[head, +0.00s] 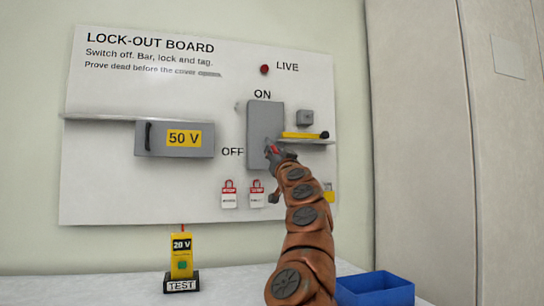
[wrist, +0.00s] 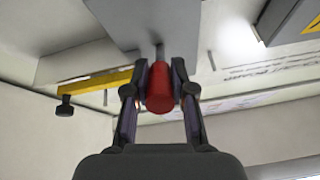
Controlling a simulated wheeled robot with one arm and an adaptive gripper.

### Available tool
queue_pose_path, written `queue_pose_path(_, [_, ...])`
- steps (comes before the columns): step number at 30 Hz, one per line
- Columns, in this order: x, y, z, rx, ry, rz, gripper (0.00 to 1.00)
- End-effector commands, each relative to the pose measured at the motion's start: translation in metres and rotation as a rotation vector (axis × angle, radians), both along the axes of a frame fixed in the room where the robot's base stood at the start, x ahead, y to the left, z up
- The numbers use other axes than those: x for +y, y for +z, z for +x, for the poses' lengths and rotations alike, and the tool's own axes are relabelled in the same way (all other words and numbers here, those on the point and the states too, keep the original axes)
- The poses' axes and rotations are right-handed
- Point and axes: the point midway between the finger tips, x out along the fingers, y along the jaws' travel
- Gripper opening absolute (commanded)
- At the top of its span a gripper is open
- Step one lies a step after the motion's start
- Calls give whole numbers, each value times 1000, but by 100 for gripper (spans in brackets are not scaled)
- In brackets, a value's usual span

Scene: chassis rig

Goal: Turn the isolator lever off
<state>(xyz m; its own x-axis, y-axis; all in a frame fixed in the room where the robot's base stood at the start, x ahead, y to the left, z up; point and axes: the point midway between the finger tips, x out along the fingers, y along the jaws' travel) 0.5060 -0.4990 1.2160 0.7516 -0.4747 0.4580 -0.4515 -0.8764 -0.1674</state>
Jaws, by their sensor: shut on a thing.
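The isolator is a grey box (head: 264,120) on the white lock-out board, with ON above it and OFF at its lower left. Its lever has a red handle (wrist: 159,92) on a thin metal stem. In the head view a bit of the red handle (head: 274,149) shows at the box's lower part, level with OFF. My gripper (wrist: 160,68) is shut on the red handle, one finger on each side. In the head view my gripper (head: 272,156) and arm hide most of the lever, so its exact angle is hard to tell.
A dark red lamp (head: 264,69) sits by LIVE. A shelf (head: 315,142) right of the box bears a yellow bar (head: 300,135). Red-topped tags (head: 229,195) hang below. A grey 50 V cover (head: 160,150) is left; a yellow tester (head: 182,252) and blue bin (head: 375,290) stand lower.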

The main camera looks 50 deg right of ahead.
Motion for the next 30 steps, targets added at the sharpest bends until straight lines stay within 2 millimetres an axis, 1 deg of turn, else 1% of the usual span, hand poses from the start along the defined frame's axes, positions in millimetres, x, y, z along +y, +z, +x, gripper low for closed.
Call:
queue_pose_path(20, [-1,0,-1,-4,-2,-5,0])
queue_pose_path(21, [-1,0,-1,-4,-2,-5,28])
queue_pose_path(27, [-1,0,-1,-5,-3,-5,49])
queue_pose_path(30, [-2,0,-2,-5,-3,-5,50])
